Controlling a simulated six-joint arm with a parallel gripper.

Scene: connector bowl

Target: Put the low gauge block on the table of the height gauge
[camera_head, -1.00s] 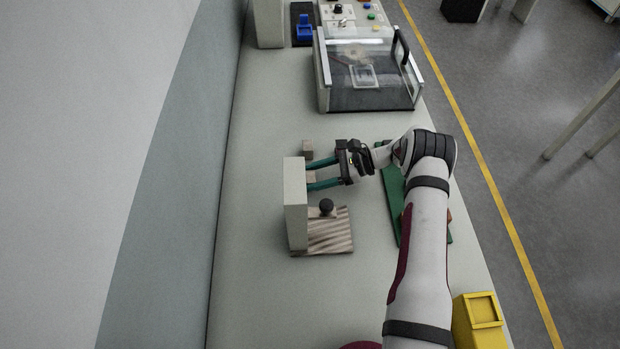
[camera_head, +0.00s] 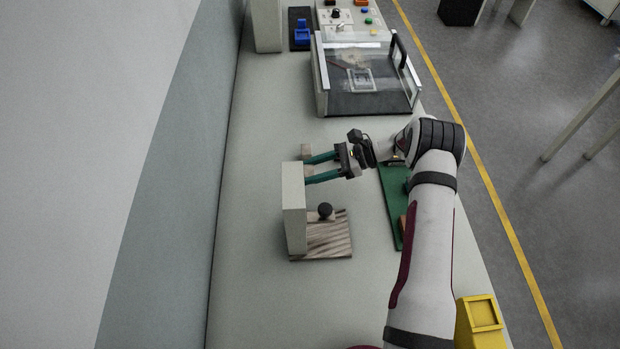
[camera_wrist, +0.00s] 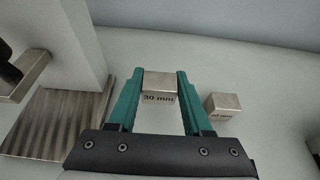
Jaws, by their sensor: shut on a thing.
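The height gauge has a pale upright column (camera_head: 294,205), a striped table (camera_head: 330,240) and a dark round knob (camera_head: 326,211). In the wrist view its striped table (camera_wrist: 60,122) is at left. My gripper (camera_wrist: 160,85) is shut on a small metal block marked 30 mm (camera_wrist: 160,84), held between the teal fingertips. In the head view my gripper (camera_head: 308,170) is behind the column, apart from the striped table, and the held block is hidden. A second block (camera_wrist: 224,103), its marking hard to read, stands to the right; it also shows beside the fingers (camera_head: 306,149).
A green board (camera_head: 395,180) with a brownish piece lies under my arm at right. A clear-lidded box (camera_head: 368,80) stands at the back, and a yellow bin (camera_head: 480,320) at front right. The bench left of the gauge is clear.

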